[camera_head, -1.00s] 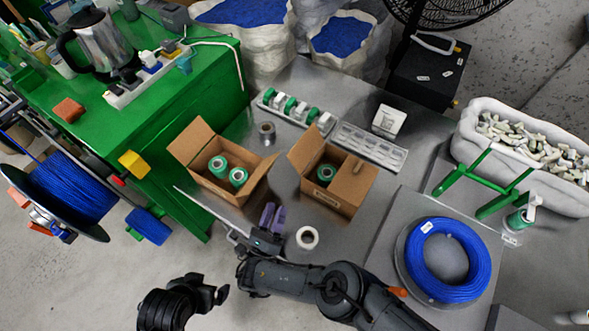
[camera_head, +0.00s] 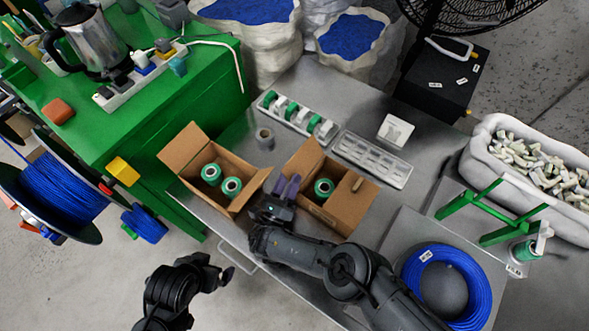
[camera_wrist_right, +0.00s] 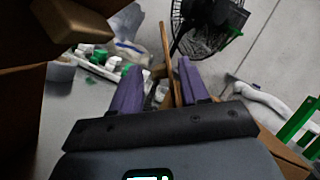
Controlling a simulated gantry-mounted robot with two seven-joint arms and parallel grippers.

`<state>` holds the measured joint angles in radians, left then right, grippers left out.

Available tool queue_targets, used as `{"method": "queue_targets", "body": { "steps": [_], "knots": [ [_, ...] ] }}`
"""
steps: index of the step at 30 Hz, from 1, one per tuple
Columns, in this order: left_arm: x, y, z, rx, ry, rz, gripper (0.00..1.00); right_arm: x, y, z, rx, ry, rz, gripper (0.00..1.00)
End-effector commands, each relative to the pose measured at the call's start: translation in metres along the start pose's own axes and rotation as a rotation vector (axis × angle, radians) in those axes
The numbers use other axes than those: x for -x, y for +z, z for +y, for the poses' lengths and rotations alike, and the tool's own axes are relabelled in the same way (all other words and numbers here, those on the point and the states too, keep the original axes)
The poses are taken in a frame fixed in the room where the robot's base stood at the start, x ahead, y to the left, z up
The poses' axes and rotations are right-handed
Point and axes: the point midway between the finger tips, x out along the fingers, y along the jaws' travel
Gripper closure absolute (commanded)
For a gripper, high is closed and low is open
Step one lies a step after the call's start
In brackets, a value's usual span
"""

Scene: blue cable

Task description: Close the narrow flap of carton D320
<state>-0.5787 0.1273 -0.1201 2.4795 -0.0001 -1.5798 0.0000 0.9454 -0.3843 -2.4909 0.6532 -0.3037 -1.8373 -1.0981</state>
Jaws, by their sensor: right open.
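Two open brown cartons stand side by side on the grey table. The left carton (camera_head: 240,202) holds two green rolls; the right carton (camera_head: 345,215) holds one. I cannot read which is D320. The right carton has a raised flap (camera_head: 303,159) at its left and a narrow flap (camera_head: 357,184) standing at its far right edge. My right gripper (camera_head: 288,185) is open, its purple fingers at the right carton's near left side. In the right wrist view, a thin cardboard edge (camera_wrist_right: 167,55) shows between the open fingers (camera_wrist_right: 158,80). My left gripper (camera_head: 226,276) is low, away from the cartons.
A blue cable coil (camera_head: 475,290) lies at right. The green bench (camera_head: 190,100) is at left.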

Motion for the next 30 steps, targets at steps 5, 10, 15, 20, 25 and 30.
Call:
{"method": "queue_targets", "body": {
  "steps": [5,10,15,20,25,30],
  "knots": [
    [0.0022,-0.0007,0.0000,0.000,0.000,0.000,0.00,-0.0043,0.0023,-0.0007,0.000,0.001,-0.002,0.55],
    [0.0023,-0.0008,0.0005,0.002,0.002,0.000,0.00,-0.0051,0.0024,-0.0005,0.000,0.002,-0.002,0.55],
    [0.0024,-0.0010,0.0017,0.007,0.006,0.001,0.00,-0.0051,0.0024,-0.0005,0.000,0.001,-0.002,0.55],
    [0.0025,-0.0011,0.0028,0.012,0.009,0.001,0.00,-0.0051,0.0023,-0.0005,0.000,0.002,-0.002,0.78],
    [0.0024,-0.0011,0.0029,0.012,0.010,0.001,0.00,-0.0048,0.0020,-0.0003,0.000,0.003,-0.001,1.00],
    [0.0023,-0.0009,0.0025,0.010,0.008,0.001,0.00,-0.0046,0.0016,-0.0001,0.000,0.004,0.000,1.00]
  ]
}}
